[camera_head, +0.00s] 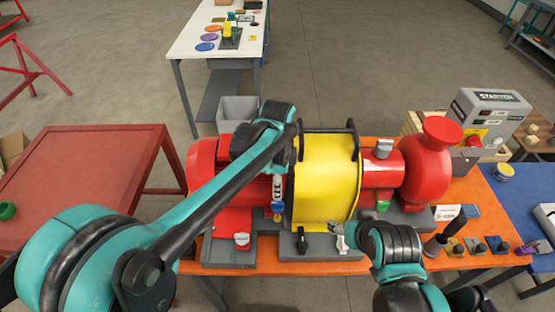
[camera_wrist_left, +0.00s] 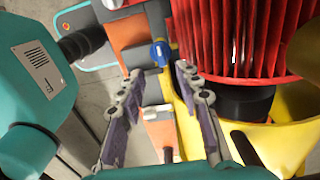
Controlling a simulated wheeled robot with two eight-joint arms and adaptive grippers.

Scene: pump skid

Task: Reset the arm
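My left arm reaches from the lower left over the pump skid. Its gripper (camera_head: 278,190) points down beside the yellow guard (camera_head: 328,180), at the red finned motor (camera_head: 203,165). In the left wrist view the left gripper (camera_wrist_left: 159,72) is open, its fingers apart. A blue knob (camera_wrist_left: 160,53) lies just beyond the fingertips, in line with the gap; I cannot tell whether they touch. The knob also shows below the gripper in the head view (camera_head: 277,209).
The skid stands on an orange table (camera_head: 420,262). A red pump casing (camera_head: 425,170) and a grey control box (camera_head: 488,115) are at the right. A red table (camera_head: 95,170) is left, a white table (camera_head: 190,38) behind. Several small parts lie near a blue table (camera_head: 520,205).

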